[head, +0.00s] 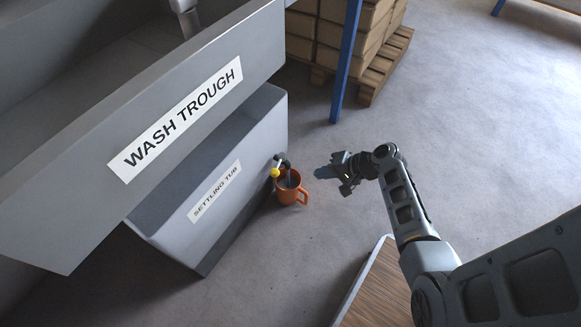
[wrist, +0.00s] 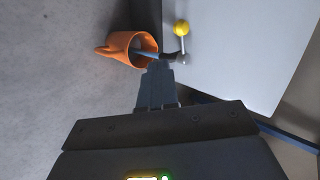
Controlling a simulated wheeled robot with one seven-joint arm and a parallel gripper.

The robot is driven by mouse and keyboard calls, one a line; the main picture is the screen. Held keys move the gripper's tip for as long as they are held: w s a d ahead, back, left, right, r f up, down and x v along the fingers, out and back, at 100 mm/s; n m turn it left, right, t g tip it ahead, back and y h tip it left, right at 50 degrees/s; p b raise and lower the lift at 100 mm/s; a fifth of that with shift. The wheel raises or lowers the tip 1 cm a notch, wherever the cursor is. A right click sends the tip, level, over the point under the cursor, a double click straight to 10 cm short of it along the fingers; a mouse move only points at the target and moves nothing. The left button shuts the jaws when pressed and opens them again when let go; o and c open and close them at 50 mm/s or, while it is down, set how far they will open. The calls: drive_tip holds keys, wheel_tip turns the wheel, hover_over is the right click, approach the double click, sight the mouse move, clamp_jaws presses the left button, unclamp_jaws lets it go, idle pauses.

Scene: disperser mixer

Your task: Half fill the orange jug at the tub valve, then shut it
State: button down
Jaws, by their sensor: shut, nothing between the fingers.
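The orange jug (head: 288,193) stands upright on the floor against the settling tub (head: 262,130), under its valve (head: 283,161). Its handle points right in the head view. In the wrist view the jug (wrist: 117,47) opens toward the dark valve spout (wrist: 170,57). A bluish streak, looking like liquid, runs from the spout into the jug; the fill level is not clear. The valve lever ends in a yellow ball (head: 275,173), also seen in the wrist view (wrist: 181,28), and lies crosswise to the spout. My gripper (head: 322,172) is shut and empty, right of the jug, pointing at the valve.
The wash trough (head: 215,95) overhangs the tub at the left. A blue post (head: 345,65) and a pallet of boxes (head: 375,65) stand behind. A wooden surface (head: 375,290) is at the bottom, near my arm. The floor right of the jug is clear.

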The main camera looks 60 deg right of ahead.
sight(278, 175)
drive_tip(key=w+r+b+x, duration=0.1)
drive_tip(key=b+x, duration=0.4)
drive_tip(key=x, duration=0.7)
drive_tip(key=shift+w+a+r, duration=0.2)
drive_tip(key=shift+w+a, duration=0.15)
drive_tip(key=shift+w, duration=0.3)
drive_tip(key=shift+w+a+r+m+h+p, duration=0.15)
drive_tip(key=shift+w+a+m+h+p, duration=0.3)
drive_tip(key=shift+p, duration=0.3)
drive_tip(key=shift+w+a, duration=0.25)
drive_tip(key=shift+w, duration=0.15)
drive_tip(key=shift+s, duration=0.1)
